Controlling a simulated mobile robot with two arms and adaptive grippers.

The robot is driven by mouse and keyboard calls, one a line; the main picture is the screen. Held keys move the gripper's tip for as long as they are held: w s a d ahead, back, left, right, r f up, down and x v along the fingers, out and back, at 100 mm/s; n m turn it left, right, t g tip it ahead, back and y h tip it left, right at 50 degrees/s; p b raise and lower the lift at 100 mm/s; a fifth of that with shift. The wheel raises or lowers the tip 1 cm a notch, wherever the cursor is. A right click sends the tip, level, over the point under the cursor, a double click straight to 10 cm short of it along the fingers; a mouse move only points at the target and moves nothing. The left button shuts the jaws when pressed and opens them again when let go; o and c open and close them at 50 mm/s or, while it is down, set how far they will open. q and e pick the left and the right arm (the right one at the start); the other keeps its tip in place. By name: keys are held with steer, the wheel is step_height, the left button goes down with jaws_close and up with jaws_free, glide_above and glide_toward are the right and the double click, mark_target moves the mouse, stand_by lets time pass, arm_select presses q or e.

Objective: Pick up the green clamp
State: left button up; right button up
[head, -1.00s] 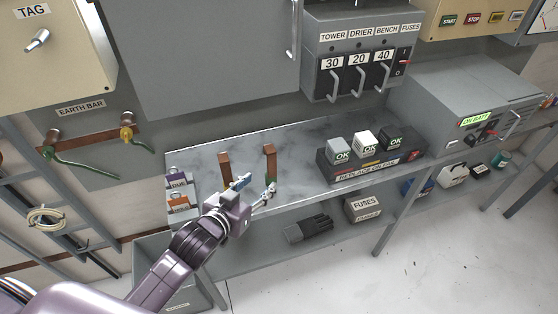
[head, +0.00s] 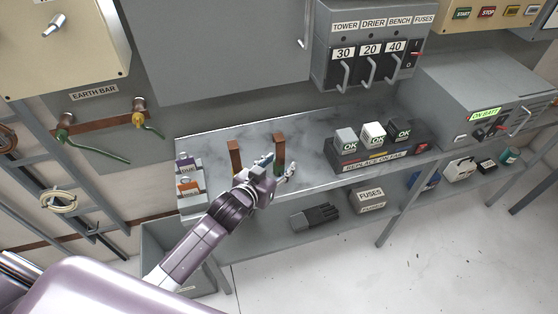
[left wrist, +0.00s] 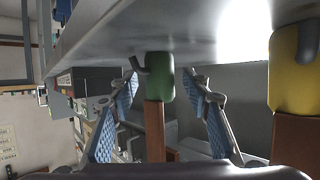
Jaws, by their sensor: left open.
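The green clamp (left wrist: 160,76) is at the end of a copper bar (left wrist: 155,130) in the left wrist view, between the two blue-padded fingers of my left gripper (left wrist: 166,88). The gripper is open, with a gap on each side of the clamp. In the head view my left gripper (head: 277,168) is at the right copper bar (head: 279,147) on the grey bench, and its fingers hide most of the clamp. A yellow clamp (left wrist: 291,72) on the other bar is at the right of the wrist view. My right gripper is not in view.
The left copper bar (head: 235,154) stands close beside the gripper. Padlocks (head: 187,187) are at the bench's left end. A dark tray (head: 375,157) with OK blocks is to the right.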

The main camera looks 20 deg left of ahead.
arm_select(q)
jaws_close()
steer(key=shift+r, duration=0.15)
